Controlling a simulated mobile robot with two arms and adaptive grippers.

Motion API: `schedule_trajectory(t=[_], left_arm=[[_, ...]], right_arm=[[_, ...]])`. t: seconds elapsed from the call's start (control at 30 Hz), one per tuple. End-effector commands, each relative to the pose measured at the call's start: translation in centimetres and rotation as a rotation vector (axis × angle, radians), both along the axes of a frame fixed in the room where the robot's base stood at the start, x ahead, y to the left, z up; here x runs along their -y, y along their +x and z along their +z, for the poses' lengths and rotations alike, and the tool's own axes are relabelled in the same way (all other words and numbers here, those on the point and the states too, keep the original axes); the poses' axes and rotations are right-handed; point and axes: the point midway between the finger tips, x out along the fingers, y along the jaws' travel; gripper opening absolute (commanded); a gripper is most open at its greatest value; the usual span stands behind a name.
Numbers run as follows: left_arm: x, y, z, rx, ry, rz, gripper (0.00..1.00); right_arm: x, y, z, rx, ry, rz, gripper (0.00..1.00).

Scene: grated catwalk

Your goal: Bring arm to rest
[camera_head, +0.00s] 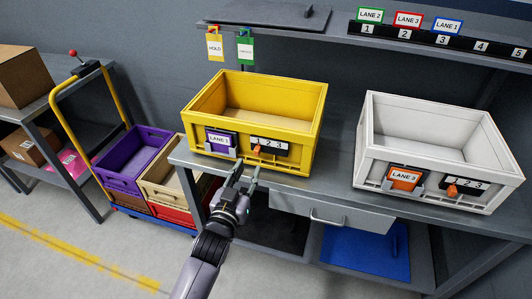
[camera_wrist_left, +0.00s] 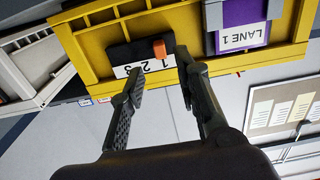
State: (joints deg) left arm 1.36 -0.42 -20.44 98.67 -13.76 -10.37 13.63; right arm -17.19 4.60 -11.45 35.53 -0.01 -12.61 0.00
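My left gripper (camera_head: 247,170) is in front of the yellow crate (camera_head: 305,145), just below its front face. Its two fingers are apart with nothing between them, as the left wrist view (camera_wrist_left: 160,72) also shows. The yellow crate stands empty on the grey workbench. Its front carries a purple-framed LANE 1 card (camera_head: 220,140) and a black plate numbered 1 2 3 (camera_head: 283,148) with an orange tab (camera_head: 257,149) near the 1. The tab shows beyond the fingertips in the left wrist view (camera_wrist_left: 159,48). My right gripper is not in view.
A white crate (camera_head: 480,150) with an orange LANE 3 card (camera_head: 404,178) stands on the bench at right. A purple crate (camera_head: 125,170) and a beige one sit on a yellow-handled cart at left. Yellow HOLD (camera_head: 214,47) and green tags hang from the shelf.

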Motion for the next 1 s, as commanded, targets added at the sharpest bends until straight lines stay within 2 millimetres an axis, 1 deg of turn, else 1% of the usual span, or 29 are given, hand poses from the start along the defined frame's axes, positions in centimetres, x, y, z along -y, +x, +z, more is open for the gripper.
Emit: schedule_trajectory(t=[0.47, 0.53, 0.57, 0.67, 0.7, 0.77, 0.8, 0.87, 0.9, 0.97, 1.0], left_arm=[[0.0, -0.1, -0.2, -0.003, 0.001, 0.000, 0.30], [-0.2, -0.1, -1.1, -0.020, 0.006, 0.002, 0.30], [-0.3, -0.2, -1.9, -0.034, 0.011, 0.003, 0.30], [-0.9, -0.7, -6.4, -0.114, 0.039, 0.011, 0.30], [-1.3, -1.2, -9.0, -0.161, 0.055, 0.014, 0.30], [-2.0, -2.2, -13.2, -0.239, 0.080, 0.020, 0.30], [-2.6, -3.2, -16.1, -0.295, 0.097, 0.025, 0.30], [-3.5, -4.8, -20.4, -0.375, 0.124, 0.031, 0.30], [-4.2, -6.1, -23.1, -0.430, 0.140, 0.035, 0.30], [-5.2, -8.3, -27.1, -0.509, 0.164, 0.040, 0.30], [-5.9, -9.9, -29.6, -0.563, 0.181, 0.044, 0.30]], right_arm=[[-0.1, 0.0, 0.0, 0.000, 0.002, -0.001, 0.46], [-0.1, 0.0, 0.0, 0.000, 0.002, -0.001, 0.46], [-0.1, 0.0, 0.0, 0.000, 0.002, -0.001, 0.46], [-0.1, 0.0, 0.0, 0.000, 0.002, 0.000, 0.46], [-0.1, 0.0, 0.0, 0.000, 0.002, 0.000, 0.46], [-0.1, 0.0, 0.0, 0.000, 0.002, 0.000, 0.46], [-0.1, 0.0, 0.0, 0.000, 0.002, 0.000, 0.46], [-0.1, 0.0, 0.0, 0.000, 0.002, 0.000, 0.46], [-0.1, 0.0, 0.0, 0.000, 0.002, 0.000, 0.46], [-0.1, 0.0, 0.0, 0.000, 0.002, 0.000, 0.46], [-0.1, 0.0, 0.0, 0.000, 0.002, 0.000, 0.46]])
